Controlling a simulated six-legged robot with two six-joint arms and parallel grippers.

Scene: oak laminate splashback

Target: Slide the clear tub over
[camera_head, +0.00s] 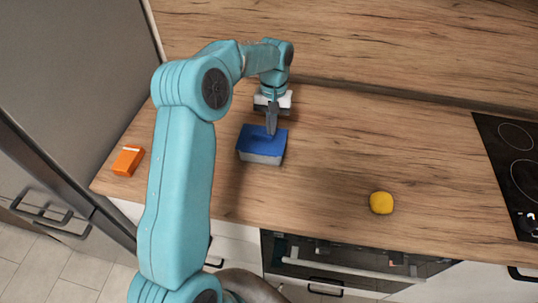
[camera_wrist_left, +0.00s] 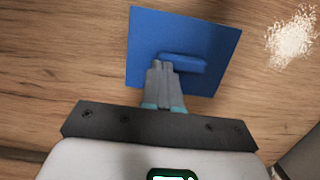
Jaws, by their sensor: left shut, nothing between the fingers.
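The clear tub (camera_head: 262,158) stands on the wooden counter and has a blue lid with a raised blue handle. Its pale see-through side shows below the lid in the head view. In the left wrist view the lid (camera_wrist_left: 150,40) fills the upper middle, with the handle (camera_wrist_left: 190,64) beside the fingertips. My left gripper (camera_head: 271,133) is shut and empty, pointing down over the lid near its handle. I cannot tell whether the fingertips touch it. The shut fingers also show in the wrist view (camera_wrist_left: 158,68). My right gripper is not in view.
An orange box (camera_head: 128,160) lies at the counter's left end. A yellow object (camera_head: 381,202) sits near the front edge, right of the tub. A black hob (camera_head: 510,165) is at the far right. A pale speckled patch (camera_wrist_left: 290,38) shows in the wrist view. The counter between tub and hob is mostly clear.

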